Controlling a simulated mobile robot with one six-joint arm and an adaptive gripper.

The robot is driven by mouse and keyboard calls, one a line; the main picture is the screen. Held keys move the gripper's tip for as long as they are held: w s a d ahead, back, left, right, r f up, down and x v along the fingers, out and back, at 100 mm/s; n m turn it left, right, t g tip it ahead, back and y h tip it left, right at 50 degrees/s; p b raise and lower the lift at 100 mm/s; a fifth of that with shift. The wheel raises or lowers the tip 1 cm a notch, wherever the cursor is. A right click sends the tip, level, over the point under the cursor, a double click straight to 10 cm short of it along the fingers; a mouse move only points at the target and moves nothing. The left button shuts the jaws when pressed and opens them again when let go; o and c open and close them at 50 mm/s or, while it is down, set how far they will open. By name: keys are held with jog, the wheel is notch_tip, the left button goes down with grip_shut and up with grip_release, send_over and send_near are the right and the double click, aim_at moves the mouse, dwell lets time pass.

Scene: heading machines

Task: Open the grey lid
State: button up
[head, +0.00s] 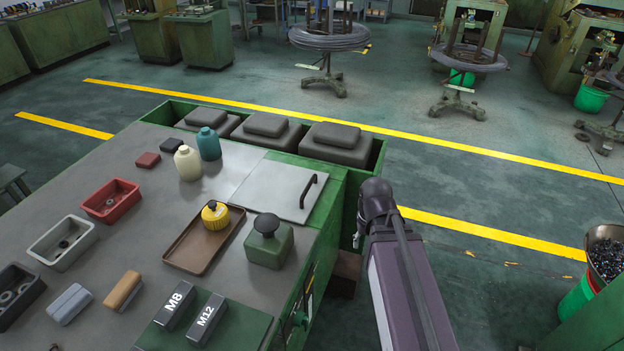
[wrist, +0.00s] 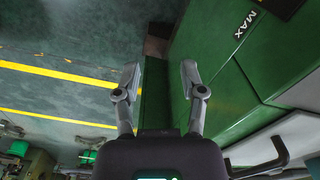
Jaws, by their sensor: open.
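The grey lid (head: 268,192) is a flat, light grey plate at the right rear of the bench top, lying flat and closed. Its dark bar handle (head: 314,190) stands near its right edge. In the wrist view the handle (wrist: 280,152) shows at the lower right, outside my jaws. My gripper (wrist: 160,75) is open and empty, its two fingers spread beside the bench's green side and above the floor. It is apart from the lid.
Close to the lid are a green block with a black knob (head: 269,241), a brown tray (head: 190,256) holding a yellow container (head: 215,215), and two bottles (head: 208,144). Dark grey bins (head: 335,144) line the bench's back.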

aim_at(310, 184)
jog(key=w+a+r+m+y+p, duration=0.1)
jog(key=w+a+r+m+p, duration=0.1)
jog(key=w+a+r+p, duration=0.4)
jog(key=w+a+r+m+p, duration=0.2)
jog(key=w+a+r+p, duration=0.4)
jog(key=w+r+p, duration=0.5)
notch_tip(310, 184, up, 2)
jog(key=shift+w+r+t+y+p, duration=0.2)
jog(key=shift+w+t+y+p, duration=0.2)
jog(key=shift+p, duration=0.25)
jog(key=shift+f, duration=0.15)
jog(key=f+b, duration=0.4)
jog(key=a+f+b, duration=0.1)
jog(key=f+b, duration=0.4)
jog(key=w+a+f+b, duration=0.1)
jog(key=f+b, duration=0.3)
jog(key=shift+a+f+b, duration=0.15)
jog(key=shift+a+b, duration=0.05)
jog(key=shift+b, duration=0.1)
jog(key=shift+c, duration=0.2)
